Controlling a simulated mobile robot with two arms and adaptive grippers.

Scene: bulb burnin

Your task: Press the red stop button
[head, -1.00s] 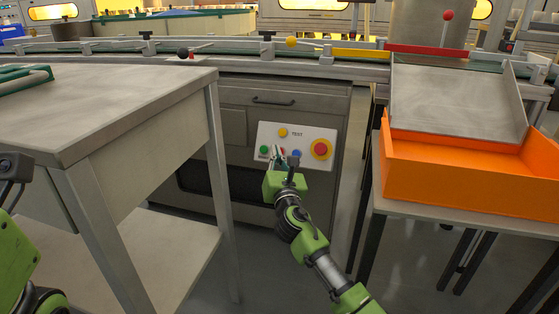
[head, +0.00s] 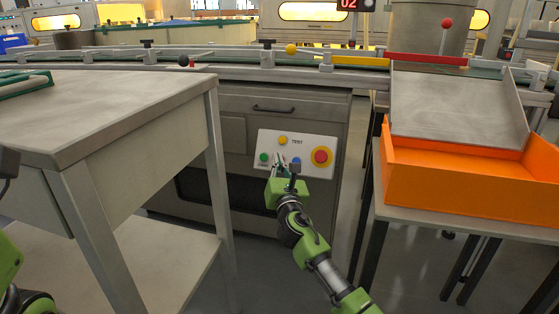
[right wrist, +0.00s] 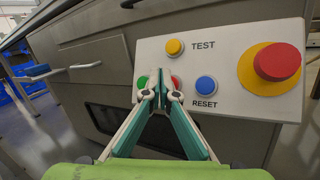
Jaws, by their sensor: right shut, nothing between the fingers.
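A white control panel (head: 310,168) is on the front of a grey cabinet. In the right wrist view it carries a green button (right wrist: 142,82), a small red button (right wrist: 176,81), a yellow button (right wrist: 174,47) by the word TEST, a blue button (right wrist: 206,85) by the word RESET and a large red mushroom button (right wrist: 277,62) on a yellow ring, also in the head view (head: 321,156). My right gripper (head: 278,158) is shut and empty. Its fingertips (right wrist: 160,78) are in front of the small red button and partly hide it; contact cannot be told. My left gripper is out of view.
A grey table (head: 120,110) stands at the left, close to my right arm's working space. An orange bin (head: 450,180) and a metal chute (head: 455,105) are at the right. A conveyor (head: 230,62) runs above the cabinet. Floor is free between the tables.

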